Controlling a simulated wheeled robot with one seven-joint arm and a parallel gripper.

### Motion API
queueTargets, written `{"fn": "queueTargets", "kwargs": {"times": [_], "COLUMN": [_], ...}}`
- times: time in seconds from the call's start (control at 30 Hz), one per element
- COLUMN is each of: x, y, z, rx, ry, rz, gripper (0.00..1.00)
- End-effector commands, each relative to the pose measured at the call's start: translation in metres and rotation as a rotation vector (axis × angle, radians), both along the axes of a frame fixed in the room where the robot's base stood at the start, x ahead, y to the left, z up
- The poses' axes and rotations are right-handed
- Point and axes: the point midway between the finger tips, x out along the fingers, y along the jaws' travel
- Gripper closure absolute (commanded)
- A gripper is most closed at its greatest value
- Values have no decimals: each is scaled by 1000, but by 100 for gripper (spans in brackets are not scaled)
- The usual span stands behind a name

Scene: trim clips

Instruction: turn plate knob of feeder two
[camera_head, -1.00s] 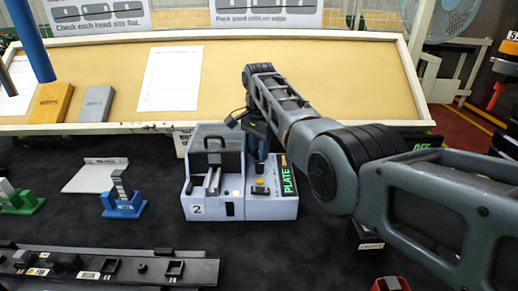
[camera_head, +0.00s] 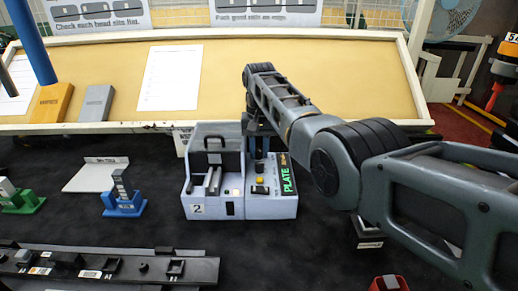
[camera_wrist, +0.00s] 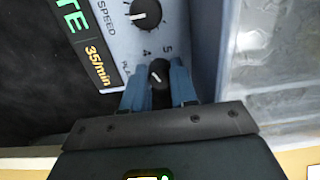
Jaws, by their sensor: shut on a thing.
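Feeder two (camera_head: 212,208) is a grey box marked "2" in the middle of the black table, with a green "PLATE" display (camera_head: 287,180) on its right part. In the wrist view the display reads "35/min". The plate knob (camera_wrist: 159,73), black with a white pointer line, sits between the two blue fingers of my gripper (camera_wrist: 159,85). My gripper is shut on this knob. A black speed knob (camera_wrist: 146,14) with a white pointer is just beyond it on the same panel.
A blue stand (camera_head: 124,202) and a white plate (camera_head: 95,176) lie left of the feeder. A black rail (camera_head: 110,266) runs along the front left. An inclined tan board (camera_head: 330,85) rises behind. A red bin (camera_head: 390,283) is at front right.

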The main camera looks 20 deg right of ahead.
Motion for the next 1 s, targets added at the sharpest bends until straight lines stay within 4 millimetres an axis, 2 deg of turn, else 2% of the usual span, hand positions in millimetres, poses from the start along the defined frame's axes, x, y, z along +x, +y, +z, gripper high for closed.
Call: {"fn": "queueTargets", "kwargs": {"times": [0.63,0.67,0.9,1.0], "x": [2,2,1,1], "y": [-1,-1,0,0], "z": [3,3,1,1], "rx": [0,0,0,0], "ry": [-8,-8,-5,-4], "rz": [50,50,50,50], "gripper": [100,71,48,47]}}
